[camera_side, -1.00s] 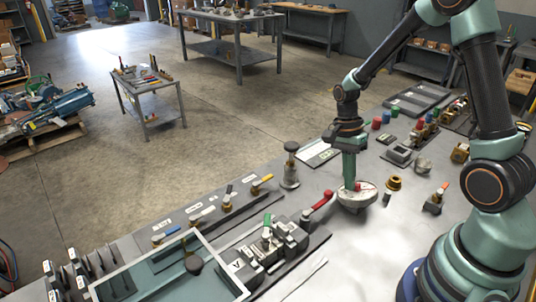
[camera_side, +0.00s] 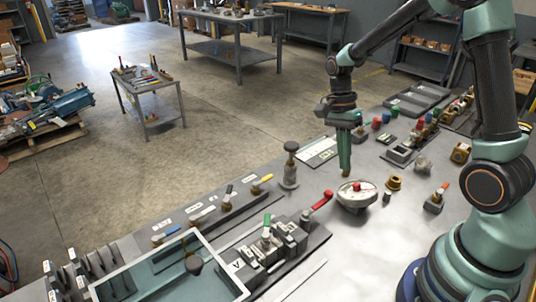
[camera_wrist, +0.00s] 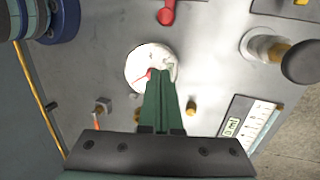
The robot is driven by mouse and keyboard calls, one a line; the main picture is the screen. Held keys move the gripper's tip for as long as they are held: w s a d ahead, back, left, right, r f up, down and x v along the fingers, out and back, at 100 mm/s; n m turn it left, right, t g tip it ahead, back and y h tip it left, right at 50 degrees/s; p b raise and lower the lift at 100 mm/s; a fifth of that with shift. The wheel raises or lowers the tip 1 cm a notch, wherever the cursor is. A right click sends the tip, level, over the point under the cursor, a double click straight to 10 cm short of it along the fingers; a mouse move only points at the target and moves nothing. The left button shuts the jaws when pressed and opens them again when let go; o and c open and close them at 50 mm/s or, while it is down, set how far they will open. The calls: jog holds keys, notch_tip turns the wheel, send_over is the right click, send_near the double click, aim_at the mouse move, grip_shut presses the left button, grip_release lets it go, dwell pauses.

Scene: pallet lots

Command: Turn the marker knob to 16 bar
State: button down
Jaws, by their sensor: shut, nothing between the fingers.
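The gauge (camera_side: 352,203) is a round white dial lying face up on the grey bench, with a small red knob (camera_side: 357,187) at its middle. In the wrist view the dial (camera_wrist: 137,60) shows a thin red pointer (camera_wrist: 138,78) toward the picture's lower left. Its scale figures are too small to read. My gripper (camera_side: 345,174) is shut and empty, just above and behind the gauge, apart from the knob. In the wrist view my gripper (camera_wrist: 157,74) covers the lower right part of the dial and hides most of the knob.
A brass fitting (camera_side: 394,183) sits close on the right. Bare bench lies in front of the gauge.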

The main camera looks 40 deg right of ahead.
aim_at(348, 193)
jog(key=shift+s+f, duration=1)
jog(key=shift+f, duration=0.3)
jog(key=shift+s+f, duration=0.95)
jog(key=shift+f, duration=0.35)
jog(key=shift+w+d, duration=0.2)
jog(key=shift+d, duration=0.2)
jog(key=shift+w+f, duration=0.2)
jog(key=shift+w, duration=0.45)
jog(key=shift+a, duration=0.1)
jog(key=shift+w+a, duration=0.15)
jog(key=shift+a, duration=0.15)
jog(key=shift+a+v, duration=0.2)
jog(key=shift+v, duration=2.75)
